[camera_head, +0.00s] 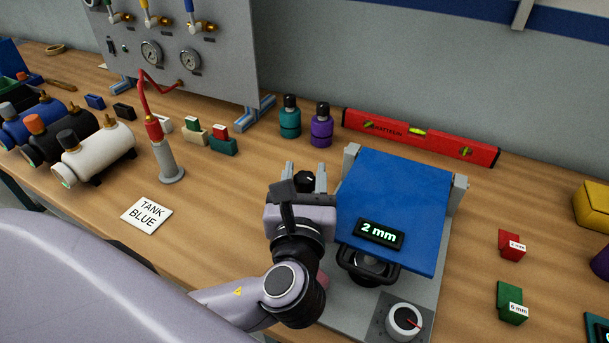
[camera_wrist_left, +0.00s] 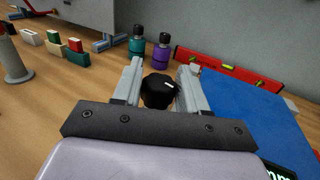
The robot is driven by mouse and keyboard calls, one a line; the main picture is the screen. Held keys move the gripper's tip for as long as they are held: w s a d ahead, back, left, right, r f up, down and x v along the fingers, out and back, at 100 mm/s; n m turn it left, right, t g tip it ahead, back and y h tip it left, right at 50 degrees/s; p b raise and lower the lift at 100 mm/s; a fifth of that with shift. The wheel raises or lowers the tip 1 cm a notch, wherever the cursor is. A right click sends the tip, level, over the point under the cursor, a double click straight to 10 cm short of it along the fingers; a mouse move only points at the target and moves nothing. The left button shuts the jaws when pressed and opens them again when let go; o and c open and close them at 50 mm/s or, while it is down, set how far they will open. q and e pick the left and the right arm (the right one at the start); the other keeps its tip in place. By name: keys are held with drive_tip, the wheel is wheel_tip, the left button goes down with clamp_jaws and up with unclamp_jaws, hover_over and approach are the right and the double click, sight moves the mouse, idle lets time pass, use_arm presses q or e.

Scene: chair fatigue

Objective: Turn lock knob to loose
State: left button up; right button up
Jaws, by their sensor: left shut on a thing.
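The black lock knob (camera_wrist_left: 158,92) with a short white mark on top sits between the two fingers of my left gripper (camera_wrist_left: 162,72) in the left wrist view. The white mark lies toward the knob's right side there. In the head view the knob (camera_head: 305,180) shows just beyond my left wrist, left of the blue plate (camera_head: 398,195). My left gripper (camera_head: 305,174) is shut on it, a finger on each side. The knob's base and any lettering around it are hidden. My right gripper is not in view.
A white dial (camera_head: 404,321) with a red pointer is on the fixture's front. Teal (camera_head: 290,117) and purple (camera_head: 321,126) bottles and a red level (camera_head: 420,137) stand behind. Red (camera_head: 511,245) and green (camera_head: 511,302) blocks lie right.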

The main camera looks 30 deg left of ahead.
use_arm(q)
drive_tip(key=shift+r, duration=0.15)
drive_tip(key=o, duration=0.9)
